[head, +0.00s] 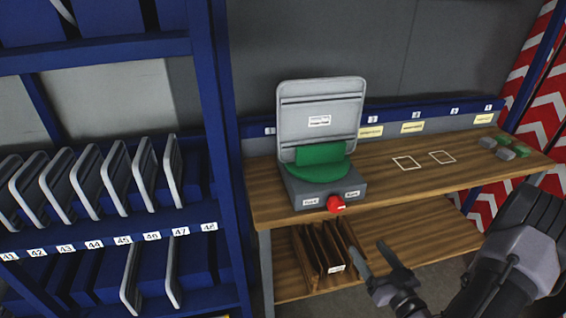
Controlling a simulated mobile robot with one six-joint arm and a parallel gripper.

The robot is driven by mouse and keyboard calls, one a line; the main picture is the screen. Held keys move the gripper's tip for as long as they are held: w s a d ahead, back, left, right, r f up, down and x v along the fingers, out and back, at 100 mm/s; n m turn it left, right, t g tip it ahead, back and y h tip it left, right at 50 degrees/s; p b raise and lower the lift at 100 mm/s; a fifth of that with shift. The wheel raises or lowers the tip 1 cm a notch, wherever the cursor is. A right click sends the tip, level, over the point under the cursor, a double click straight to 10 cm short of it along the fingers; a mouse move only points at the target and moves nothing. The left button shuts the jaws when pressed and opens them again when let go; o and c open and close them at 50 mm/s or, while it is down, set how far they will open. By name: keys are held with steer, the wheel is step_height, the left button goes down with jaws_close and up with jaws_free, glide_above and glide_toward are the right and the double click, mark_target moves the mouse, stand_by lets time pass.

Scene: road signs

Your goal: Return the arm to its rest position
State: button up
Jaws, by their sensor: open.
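My gripper (373,268) is at the lower right of the head view, in front of the wooden workbench (384,187) and below its top edge. Its two dark fingers are spread apart with nothing between them. My arm reaches in from the bottom right corner. A grey sign plate with rounded corners (320,111) stands upright on a grey box-shaped device (321,188) on the bench. A green rounded part (320,167) sits in front of the plate. A red knob (335,204) is on the device's front.
A blue rack (215,130) with numbered slots and several grey plates stands left. A wooden divider holder (325,255) sits on the bench's lower shelf. Small grey and green blocks (508,146) lie at the bench's right end. Two white outlined squares (424,160) on the bench are empty.

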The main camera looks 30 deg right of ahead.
steer(key=w+d+r+g+h, duration=0.1)
steer(key=w+r+g+h, duration=0.1)
steer(key=w+r+g, duration=0.65)
steer(key=a+r+m, duration=0.1)
steer(key=a+r, duration=0.5)
steer(key=a, duration=0.4)
steer(key=s+a+r+g+y, duration=0.1)
steer(key=s+a+y, duration=0.1)
steer(key=s+a, duration=0.3)
steer(key=s+a+r+g+y, duration=0.1)
steer(key=s+a, duration=0.4)
steer(key=a, duration=0.5)
steer(key=s+a+r+g+y, duration=0.1)
steer(key=s+a+r+y, duration=0.1)
steer(key=s+a, duration=0.3)
steer(key=a+y, duration=0.1)
steer(key=a, duration=0.2)
steer(key=shift+a+r+y, duration=0.25)
steer(key=shift+r+y, duration=0.1)
steer(key=shift+y, duration=0.05)
steer(key=shift+d, duration=0.15)
